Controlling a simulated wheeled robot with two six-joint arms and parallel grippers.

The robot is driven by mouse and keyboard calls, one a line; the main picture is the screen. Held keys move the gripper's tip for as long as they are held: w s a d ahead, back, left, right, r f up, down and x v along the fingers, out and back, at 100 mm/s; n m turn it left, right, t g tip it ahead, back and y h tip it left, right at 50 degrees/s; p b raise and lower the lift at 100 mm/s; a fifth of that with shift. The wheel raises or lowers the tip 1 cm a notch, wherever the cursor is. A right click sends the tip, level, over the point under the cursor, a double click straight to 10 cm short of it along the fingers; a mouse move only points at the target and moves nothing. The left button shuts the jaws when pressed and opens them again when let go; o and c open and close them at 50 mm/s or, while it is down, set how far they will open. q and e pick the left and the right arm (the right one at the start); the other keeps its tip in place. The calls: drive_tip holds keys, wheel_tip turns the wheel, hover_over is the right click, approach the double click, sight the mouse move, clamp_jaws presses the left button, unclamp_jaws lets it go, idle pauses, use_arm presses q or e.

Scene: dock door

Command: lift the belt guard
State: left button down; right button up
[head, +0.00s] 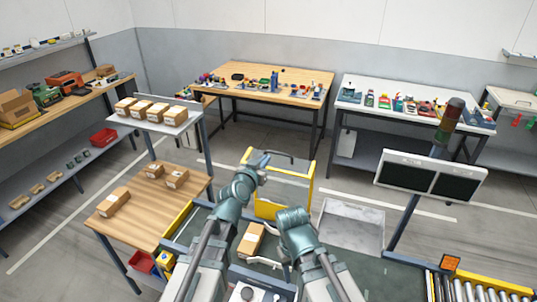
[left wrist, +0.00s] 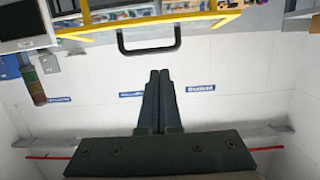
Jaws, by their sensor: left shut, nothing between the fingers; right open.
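The belt guard (head: 272,209) is a yellow-framed panel standing upright across the conveyor in the head view. Its dark handle (head: 291,156) is on the top edge. In the left wrist view the guard's yellow frame (left wrist: 190,22) crosses the top, with the black handle (left wrist: 149,50) sticking out from it. My left gripper (head: 264,160) is at the top left of the guard, near the handle. Its fingers (left wrist: 160,74) are shut together and empty, pointing at the handle without enclosing it. My right gripper (head: 293,218) is lower, in front of the guard; its fingers are mostly hidden.
A cardboard box (head: 251,240) lies on the belt between my arms. A wooden table (head: 150,205) with boxes stands at left. A signal post with a two-panel screen (head: 430,178) rises at right, beside a roller conveyor (head: 470,291). A grey bin (head: 352,222) sits right of the guard.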

use_arm(q)
drive_tip(key=v, duration=0.4)
drive_tip(key=shift+s+a+f, duration=0.1)
drive_tip(key=shift+s+f, duration=0.2)
drive_tip(key=shift+s, duration=0.05)
